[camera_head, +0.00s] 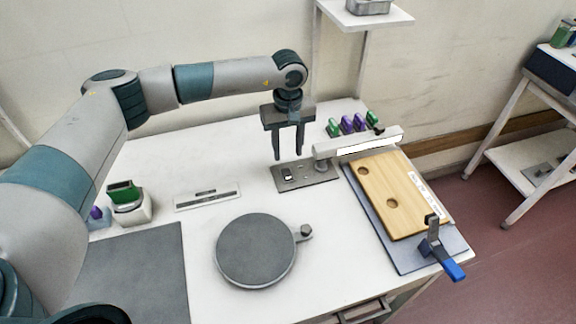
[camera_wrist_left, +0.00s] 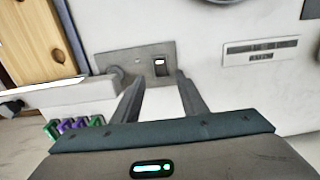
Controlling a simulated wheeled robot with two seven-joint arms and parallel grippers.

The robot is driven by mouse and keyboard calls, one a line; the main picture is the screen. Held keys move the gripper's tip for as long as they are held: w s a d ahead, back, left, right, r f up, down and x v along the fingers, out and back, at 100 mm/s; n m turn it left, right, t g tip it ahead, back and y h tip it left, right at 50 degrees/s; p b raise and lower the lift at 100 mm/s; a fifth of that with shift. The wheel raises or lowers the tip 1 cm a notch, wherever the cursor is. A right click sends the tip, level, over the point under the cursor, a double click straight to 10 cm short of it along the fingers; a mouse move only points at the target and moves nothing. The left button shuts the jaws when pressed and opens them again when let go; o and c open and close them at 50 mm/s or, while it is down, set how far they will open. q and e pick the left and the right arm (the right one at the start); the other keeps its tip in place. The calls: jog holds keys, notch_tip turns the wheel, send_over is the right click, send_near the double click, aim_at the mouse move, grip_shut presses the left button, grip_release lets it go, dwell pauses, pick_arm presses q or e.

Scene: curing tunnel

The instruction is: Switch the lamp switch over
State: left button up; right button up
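The lamp switch is a small white-and-black rocker (camera_head: 287,175) on the left part of a grey metal plate (camera_head: 318,178) on the white table. In the left wrist view the rocker (camera_wrist_left: 160,67) shows on its plate (camera_wrist_left: 120,58), just beyond the fingertips. The lamp (camera_head: 368,144) is a white bar with a bright strip, on a short post at the plate's right end. My left gripper (camera_head: 288,156) points down above the rocker, its two fingers apart with nothing between them; they also show in the left wrist view (camera_wrist_left: 160,80). My right gripper is not in view.
A wooden board (camera_head: 400,190) with a blue-handled clamp (camera_head: 440,255) lies on the right. Green and purple items (camera_head: 347,124) stand behind the lamp. A round grey disc (camera_head: 255,252) and a labelled strip (camera_head: 207,196) lie in front and left. Bare tabletop surrounds the plate's front.

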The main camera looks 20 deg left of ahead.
aim_at(288, 176)
pick_arm(q)
notch_tip(288, 176, down, 9)
jog(key=p, duration=0.3)
jog(key=shift+c, duration=0.6)
grip_shut()
